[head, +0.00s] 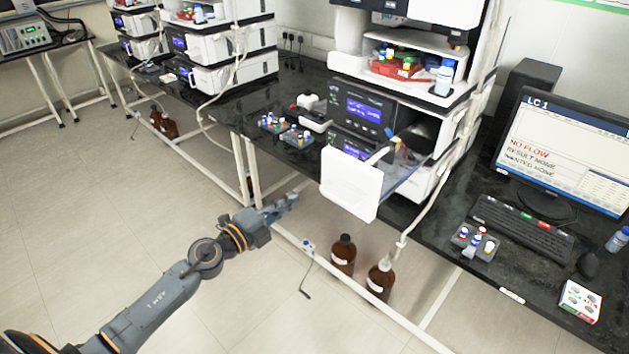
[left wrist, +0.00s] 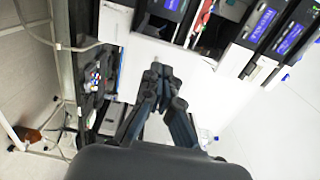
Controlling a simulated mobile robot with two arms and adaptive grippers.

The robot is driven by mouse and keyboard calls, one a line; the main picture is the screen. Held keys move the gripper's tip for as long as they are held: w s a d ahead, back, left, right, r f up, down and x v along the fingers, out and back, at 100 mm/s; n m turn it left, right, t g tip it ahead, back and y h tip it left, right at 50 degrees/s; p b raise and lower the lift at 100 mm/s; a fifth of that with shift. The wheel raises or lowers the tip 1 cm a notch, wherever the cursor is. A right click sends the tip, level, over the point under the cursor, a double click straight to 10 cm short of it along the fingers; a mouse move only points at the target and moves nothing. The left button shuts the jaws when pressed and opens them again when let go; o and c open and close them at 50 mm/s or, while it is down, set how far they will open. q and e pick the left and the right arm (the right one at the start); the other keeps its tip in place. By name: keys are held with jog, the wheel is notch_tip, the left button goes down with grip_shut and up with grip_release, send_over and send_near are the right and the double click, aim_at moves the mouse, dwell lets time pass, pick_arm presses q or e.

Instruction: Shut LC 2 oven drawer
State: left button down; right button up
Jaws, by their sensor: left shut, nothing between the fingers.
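An oven drawer with a white front panel (head: 349,184) stands pulled out of the near column stack, past the bench's front edge. Its clear side and the dark oven opening show behind the panel. I cannot read an LC number on this stack. My left gripper (head: 292,199) is shut and empty, to the left of the panel and apart from it in the head view. In the left wrist view the closed fingertips (left wrist: 161,72) show against a white surface (left wrist: 204,75), seemingly the drawer front. Contact cannot be told there. My right gripper is out of view.
Vial trays (head: 286,131) sit on the black bench left of the drawer. Brown bottles (head: 343,255) stand below it by a white frame rail. A monitor (head: 566,150) reading LC 1 stands at right. Another stack (head: 222,50) is farther back. Floor at left is clear.

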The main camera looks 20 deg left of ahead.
aim_at(323, 178)
pick_arm(q)
jog(key=x, duration=0.7)
jog(key=shift+w+d, duration=0.25)
jog(key=shift+w, duration=0.05)
jog(key=shift+w+d, duration=0.1)
jog(key=shift+w, duration=0.25)
jog(key=shift+w+d, duration=0.1)
jog(key=shift+w, duration=0.05)
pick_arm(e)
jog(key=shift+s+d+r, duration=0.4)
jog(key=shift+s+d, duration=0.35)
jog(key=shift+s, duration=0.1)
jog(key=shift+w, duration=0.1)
